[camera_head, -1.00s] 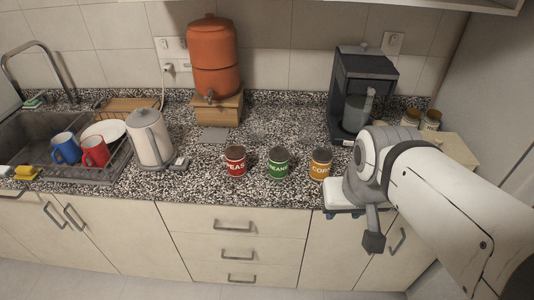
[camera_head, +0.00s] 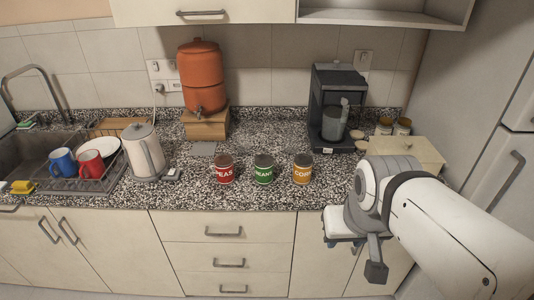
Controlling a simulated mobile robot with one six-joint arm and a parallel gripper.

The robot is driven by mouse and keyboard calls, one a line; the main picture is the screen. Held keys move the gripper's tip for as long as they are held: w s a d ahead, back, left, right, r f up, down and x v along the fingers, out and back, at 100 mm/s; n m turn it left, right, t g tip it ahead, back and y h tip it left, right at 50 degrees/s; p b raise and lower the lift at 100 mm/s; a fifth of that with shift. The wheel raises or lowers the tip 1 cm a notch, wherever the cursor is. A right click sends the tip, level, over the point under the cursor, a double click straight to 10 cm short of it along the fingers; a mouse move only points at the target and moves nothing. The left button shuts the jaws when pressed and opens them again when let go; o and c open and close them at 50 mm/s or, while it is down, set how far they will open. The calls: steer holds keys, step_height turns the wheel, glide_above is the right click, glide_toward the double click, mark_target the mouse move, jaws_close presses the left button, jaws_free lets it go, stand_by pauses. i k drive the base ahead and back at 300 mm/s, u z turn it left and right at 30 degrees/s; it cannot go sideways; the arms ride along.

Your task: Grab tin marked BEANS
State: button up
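The tin marked BEANS (camera_head: 264,170) is green with a dark top and stands upright on the speckled counter, in the middle of a row of three. The red tin, whose label reads like PEAS (camera_head: 224,170), stands to its left. The orange tin, whose label starts with COR (camera_head: 302,169), stands to its right. Gaps separate the tins. My gripper (camera_head: 345,241) is at the right, in front of the counter edge and apart from the BEANS tin. My arm partly hides it, and its fingers do not show clearly.
An orange water dispenser (camera_head: 203,76) and a dark coffee machine (camera_head: 337,108) stand behind the tins. The counter front (camera_head: 265,198) before the tins is clear.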

mark_target(264, 162)
steer(key=i, duration=0.85)
steer(key=u, duration=0.05)
